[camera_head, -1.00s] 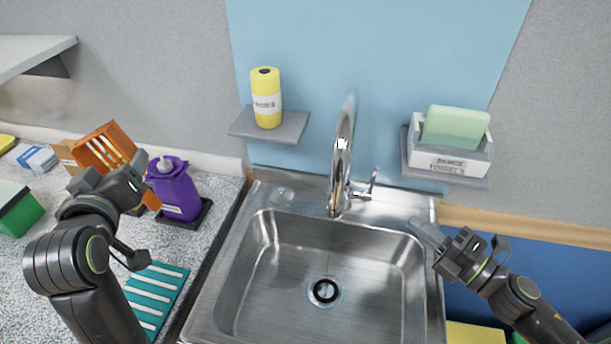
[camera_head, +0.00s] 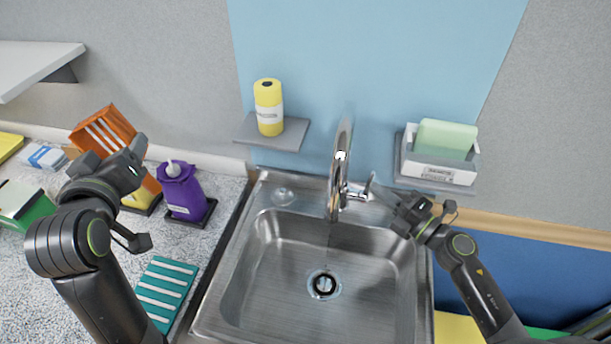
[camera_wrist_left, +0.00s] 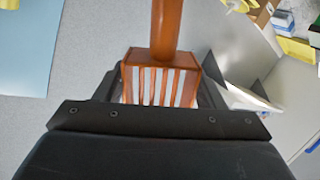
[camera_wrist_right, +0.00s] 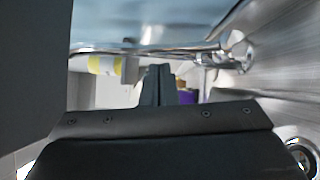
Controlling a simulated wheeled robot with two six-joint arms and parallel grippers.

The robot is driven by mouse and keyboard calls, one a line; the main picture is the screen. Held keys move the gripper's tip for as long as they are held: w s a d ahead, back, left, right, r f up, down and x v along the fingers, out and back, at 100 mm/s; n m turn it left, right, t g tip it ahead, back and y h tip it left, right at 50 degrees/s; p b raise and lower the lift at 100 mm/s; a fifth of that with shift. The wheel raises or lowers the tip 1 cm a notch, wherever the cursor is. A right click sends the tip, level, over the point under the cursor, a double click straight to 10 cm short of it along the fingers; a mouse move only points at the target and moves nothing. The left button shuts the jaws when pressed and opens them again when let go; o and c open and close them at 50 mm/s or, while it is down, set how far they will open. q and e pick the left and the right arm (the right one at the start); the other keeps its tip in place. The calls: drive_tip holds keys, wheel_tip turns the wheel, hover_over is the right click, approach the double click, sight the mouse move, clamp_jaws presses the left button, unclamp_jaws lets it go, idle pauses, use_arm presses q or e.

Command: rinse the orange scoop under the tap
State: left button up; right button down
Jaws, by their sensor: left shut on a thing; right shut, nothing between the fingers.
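The orange scoop (camera_head: 103,130) has a light-striped face and is held above the left counter. My left gripper (camera_head: 128,166) is shut on it. In the left wrist view the striped part of the scoop (camera_wrist_left: 150,86) sits between the fingers, with a round orange handle rising from it. The chrome tap (camera_head: 341,165) stands behind the steel sink (camera_head: 268,265), its lever on the right side. My right gripper (camera_head: 384,192) is shut and empty beside the lever; whether it touches is unclear. I cannot tell whether water runs.
A purple bottle (camera_head: 181,192) and a teal striped mat (camera_head: 160,290) are on the left counter near the sink. A yellow roll (camera_head: 268,107) stands on a wall shelf. A white box (camera_head: 436,167) with a green block sits on the right shelf. The sink basin is clear.

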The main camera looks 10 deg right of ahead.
use_arm(q)
drive_tip(key=shift+r, duration=0.1)
use_arm(e)
drive_tip(key=shift+w+d, duration=0.15)
drive_tip(key=shift+w, duration=0.25)
drive_tip(key=shift+r, duration=0.1)
use_arm(q)
drive_tip(key=shift+s+d+r+p, duration=0.1)
drive_tip(key=shift+r+p, duration=0.5)
drive_tip(key=shift+r, duration=0.05)
drive_tip(key=shift+s, duration=0.15)
use_arm(e)
drive_tip(key=shift+w+d+r, duration=0.2)
drive_tip(key=shift+w, duration=0.2)
drive_tip(key=shift+w+d+r, duration=0.2)
drive_tip(key=shift+w, duration=0.2)
